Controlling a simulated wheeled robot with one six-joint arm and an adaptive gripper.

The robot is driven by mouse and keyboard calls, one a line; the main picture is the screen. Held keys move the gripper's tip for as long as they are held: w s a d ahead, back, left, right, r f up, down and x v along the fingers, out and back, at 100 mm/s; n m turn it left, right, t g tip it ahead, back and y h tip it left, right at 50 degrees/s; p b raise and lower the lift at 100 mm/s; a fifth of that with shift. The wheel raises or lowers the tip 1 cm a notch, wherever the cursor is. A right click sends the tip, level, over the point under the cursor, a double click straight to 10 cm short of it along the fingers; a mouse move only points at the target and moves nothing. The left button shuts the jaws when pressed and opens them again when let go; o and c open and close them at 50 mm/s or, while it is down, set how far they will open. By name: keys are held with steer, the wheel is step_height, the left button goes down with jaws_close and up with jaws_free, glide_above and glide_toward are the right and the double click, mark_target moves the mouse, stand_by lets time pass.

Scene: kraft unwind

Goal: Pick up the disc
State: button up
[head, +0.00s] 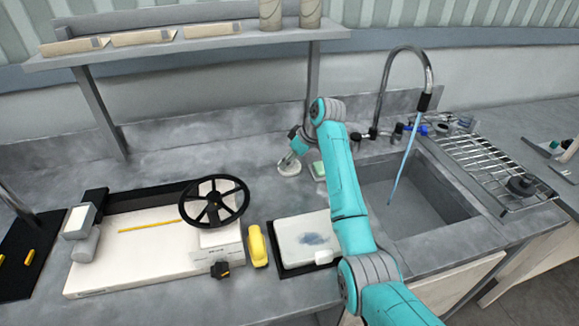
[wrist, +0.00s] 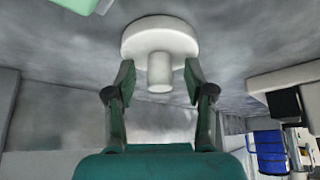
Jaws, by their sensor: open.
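The disc (wrist: 160,37) is white and round with a short, thick stem (wrist: 159,72), and it stands on the grey worktop. In the head view the disc (head: 289,168) is at the back of the counter, left of the sink. My gripper (wrist: 160,76) is open, with one finger on each side of the stem. Gaps show between the fingertips and the stem. In the head view my gripper (head: 296,152) is just above the disc, and my wrist partly hides it.
A small green-and-white item (head: 318,170) lies right of the disc. The sink (head: 425,200) and its curved tap (head: 428,80) are further right. A machine with a black handwheel (head: 214,202), a yellow object (head: 258,246) and a dark-edged tray (head: 280,268) stand in front.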

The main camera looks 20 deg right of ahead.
jaws_close()
